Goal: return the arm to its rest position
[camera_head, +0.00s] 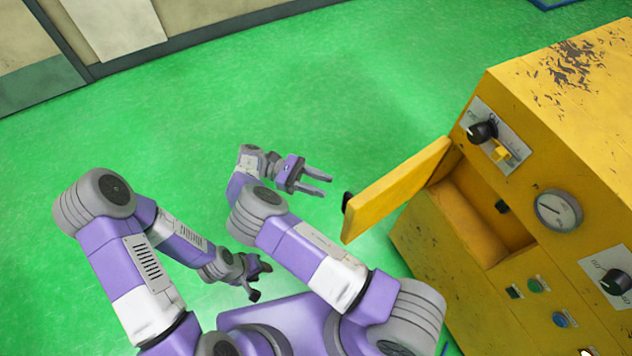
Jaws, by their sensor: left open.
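My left arm (120,262) comes in from the left and bends down at the elbow. My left gripper (262,281) is open and empty, low over the green floor near my body. My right arm (310,250) reaches forward and folds at the elbow. My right gripper (326,186) points right with its two fingers apart and nothing between them. It is just left of the open cabinet door's black handle (347,202), and I see a small gap between them.
A yellow cabinet (575,100) stands on the right. Its door (395,190) hangs open toward my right arm, showing an empty-looking compartment (490,220). Knobs, a gauge (558,210) and buttons are on its front. The green floor (200,120) is clear ahead and left, up to the wall.

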